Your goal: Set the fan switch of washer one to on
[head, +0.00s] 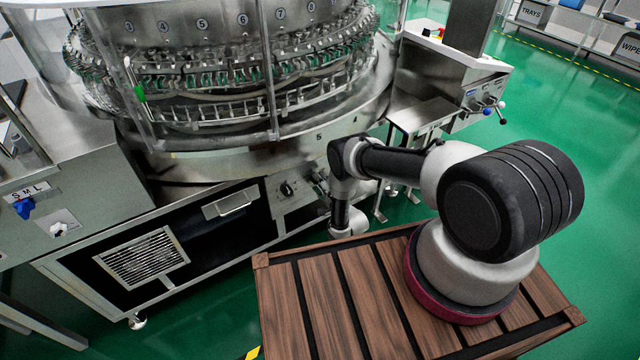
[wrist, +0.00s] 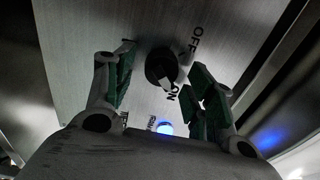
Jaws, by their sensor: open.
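The fan switch (wrist: 160,66) is a round black knob on a brushed metal panel in the wrist view. Its white pointer is turned to the ON label (wrist: 172,92), away from the OFF label (wrist: 195,38). My gripper (wrist: 159,72) is open, with one green-padded finger on each side of the knob; both look apart from it. A blue lamp (wrist: 165,128) glows below the knob, its label partly hidden by the gripper. In the head view a dark knob (head: 287,189) shows on the washer's (head: 235,203) lower front, with my gripper (head: 318,180) just right of it.
A panel with a blue knob (head: 24,208) marked S M L and a white knob (head: 60,230) is at the left. A steel box with small levers (head: 484,103) stands at the right. A vent grille (head: 140,257) and a drawer handle (head: 232,205) are on the lower front.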

